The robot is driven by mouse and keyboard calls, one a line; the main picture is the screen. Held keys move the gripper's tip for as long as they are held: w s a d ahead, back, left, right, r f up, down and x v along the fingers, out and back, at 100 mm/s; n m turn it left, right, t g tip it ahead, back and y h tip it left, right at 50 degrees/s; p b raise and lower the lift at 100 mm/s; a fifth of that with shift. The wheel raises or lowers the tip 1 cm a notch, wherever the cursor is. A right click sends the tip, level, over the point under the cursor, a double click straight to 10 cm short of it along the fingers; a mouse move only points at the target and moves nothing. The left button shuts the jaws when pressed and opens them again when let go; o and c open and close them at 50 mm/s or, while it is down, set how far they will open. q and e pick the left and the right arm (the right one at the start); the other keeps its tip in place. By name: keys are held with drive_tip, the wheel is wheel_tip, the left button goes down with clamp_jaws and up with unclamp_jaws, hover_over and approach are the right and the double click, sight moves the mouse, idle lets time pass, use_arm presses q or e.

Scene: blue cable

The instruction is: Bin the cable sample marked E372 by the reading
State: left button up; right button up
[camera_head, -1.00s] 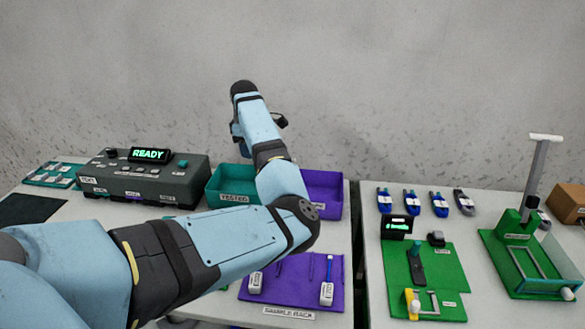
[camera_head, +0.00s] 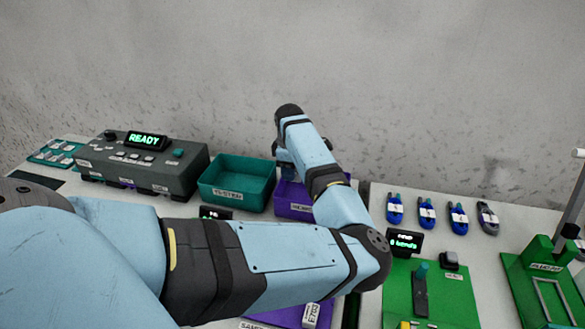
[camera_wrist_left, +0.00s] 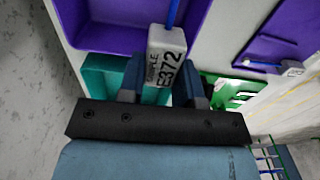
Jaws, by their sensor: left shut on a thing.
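The cable sample E372 (camera_wrist_left: 166,62) is a pale block marked E372 with a blue cable rising from it. My left gripper (camera_wrist_left: 163,78) is shut on this block in the left wrist view. The purple bin (camera_wrist_left: 105,43) lies beside and beyond the block there. In the head view my left gripper (camera_head: 284,165) is mostly hidden behind my arm, around the purple bin (camera_head: 292,210), whose label is partly covered. The teal bin labelled TESTED (camera_head: 236,180) stands to its left; teal also shows in the wrist view (camera_wrist_left: 97,78). My right gripper is not in view.
A grey tester (camera_head: 145,163) reading READY stands at the left. The purple sample rack (camera_head: 275,315) with a white-tagged sample (camera_head: 311,315) is at the front, partly covered by my arm. A green fixture (camera_head: 440,295) and several coiled cables (camera_head: 426,213) are at the right.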

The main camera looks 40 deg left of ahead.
use_arm(q)
wheel_tip(320, 180, down, 3)
drive_tip(key=b, duration=0.2)
drive_tip(key=shift+w+f+b, duration=0.1)
drive_tip(key=shift+b, duration=0.2)
drive_tip(key=shift+f+b, duration=0.4)
drive_tip(key=shift+b, duration=0.05)
drive_tip(key=shift+f+b, duration=0.45)
drive_tip(key=shift+f, duration=2.1)
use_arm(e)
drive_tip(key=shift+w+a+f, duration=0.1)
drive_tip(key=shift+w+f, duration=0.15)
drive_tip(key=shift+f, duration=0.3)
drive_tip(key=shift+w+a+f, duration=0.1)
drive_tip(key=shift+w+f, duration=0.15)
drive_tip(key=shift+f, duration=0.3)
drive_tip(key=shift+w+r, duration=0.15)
use_arm(q)
drive_tip(key=shift+d+p, duration=0.1)
drive_tip(key=shift+p, duration=0.55)
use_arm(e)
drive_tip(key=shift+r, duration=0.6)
use_arm(q)
drive_tip(key=shift+r, duration=0.1)
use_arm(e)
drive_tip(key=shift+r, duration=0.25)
use_arm(q)
drive_tip(key=shift+p, duration=0.65)
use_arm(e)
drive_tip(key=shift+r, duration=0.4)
